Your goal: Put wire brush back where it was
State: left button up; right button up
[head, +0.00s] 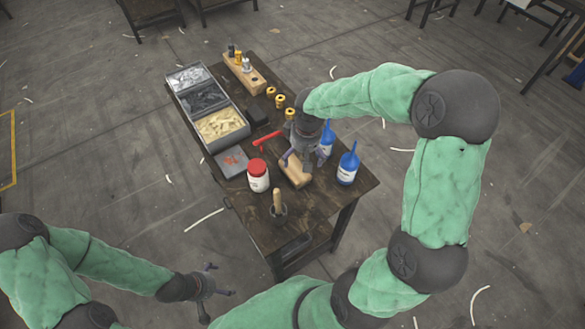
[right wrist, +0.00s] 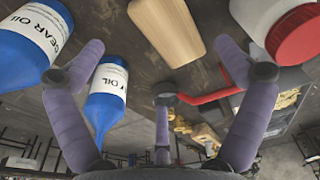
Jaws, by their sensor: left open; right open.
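A light wooden piece (head: 296,171), which looks like the wire brush, lies on the dark table near its front right. In the right wrist view it (right wrist: 167,28) shows as a rounded wooden body at the top; no bristles are visible. My right gripper (head: 301,161) is over the table just behind this piece, pointing down and partly covering it. In the right wrist view my right gripper (right wrist: 160,78) has its fingers spread and nothing between them. My left gripper (head: 217,284) is open and empty, low at the left front, off the table.
Blue oil bottles (head: 348,167) stand close right of my right gripper. A red-lidded white jar (head: 258,175) and a red-handled tool (head: 267,140) are to its left. An upright wooden handle (head: 278,201) stands at the front. Bins (head: 221,126) and a wooden holder (head: 245,75) are behind.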

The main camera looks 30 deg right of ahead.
aim_at(298, 166)
jog(key=f, duration=0.2)
jog(key=f+b, duration=0.1)
jog(key=f, duration=0.1)
jog(key=shift+w, duration=0.3)
jog(key=f+b, duration=0.1)
jog(key=f, duration=0.1)
jog(key=w+f+b, duration=0.1)
jog(key=f, duration=0.1)
jog(key=shift+a+f, duration=0.15)
jog(key=shift+f, duration=0.2)
jog(key=c, duration=1)
